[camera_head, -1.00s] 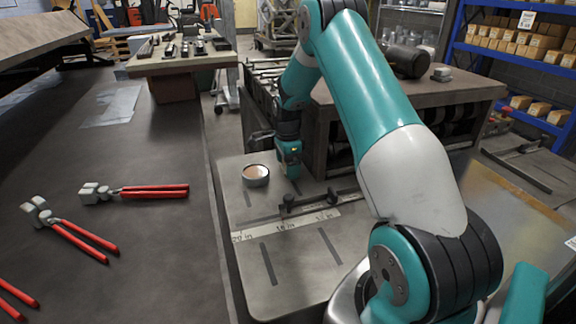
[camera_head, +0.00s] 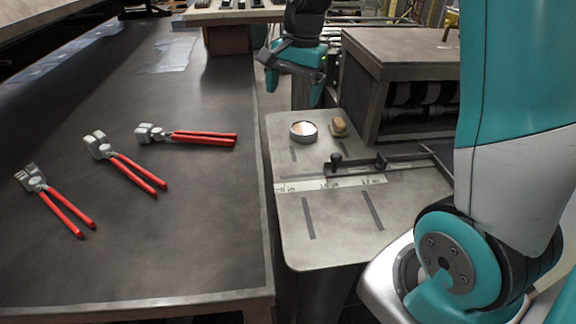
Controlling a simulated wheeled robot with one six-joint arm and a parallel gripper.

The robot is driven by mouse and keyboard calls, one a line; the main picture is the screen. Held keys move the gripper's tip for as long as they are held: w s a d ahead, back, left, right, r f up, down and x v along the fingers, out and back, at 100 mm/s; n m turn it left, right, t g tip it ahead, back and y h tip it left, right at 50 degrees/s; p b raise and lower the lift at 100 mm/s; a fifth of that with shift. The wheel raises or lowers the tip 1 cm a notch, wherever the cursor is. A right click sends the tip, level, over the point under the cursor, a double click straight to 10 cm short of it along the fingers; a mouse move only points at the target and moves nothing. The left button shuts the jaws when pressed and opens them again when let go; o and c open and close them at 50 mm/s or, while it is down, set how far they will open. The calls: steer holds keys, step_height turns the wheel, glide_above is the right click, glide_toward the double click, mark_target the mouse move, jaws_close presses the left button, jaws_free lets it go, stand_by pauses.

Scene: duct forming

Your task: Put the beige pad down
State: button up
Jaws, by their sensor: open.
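The beige pad (camera_head: 339,126) is a small tan block resting on the grey metal table (camera_head: 335,235), just right of a round tin (camera_head: 303,131). A small gap shows between pad and tin. My gripper (camera_head: 268,68) is raised above and to the left of the pad, clear of it. It is open and nothing shows between its fingers.
Several red-handled pliers (camera_head: 204,138) lie on the dark workbench (camera_head: 170,240) at the left. A dark fence bar (camera_head: 357,165) and a ruler strip (camera_head: 330,185) cross the metal table. A wooden-topped cabinet (camera_head: 410,55) stands behind the pad. The metal table's front is clear.

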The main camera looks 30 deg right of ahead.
steer(key=s+a+r+n+y, duration=0.1)
steer(key=s+a+n, duration=0.8)
steer(key=s, duration=0.3)
steer(key=s+a+n+y, duration=0.2)
steer(key=s+a+n, duration=0.7)
steer(key=s, duration=0.2)
steer(key=shift+s+a+r+n+g, duration=0.15)
steer(key=shift+s+r+n+g, duration=0.15)
steer(key=shift+s+r+g, duration=0.1)
steer(key=shift+o, duration=0.2)
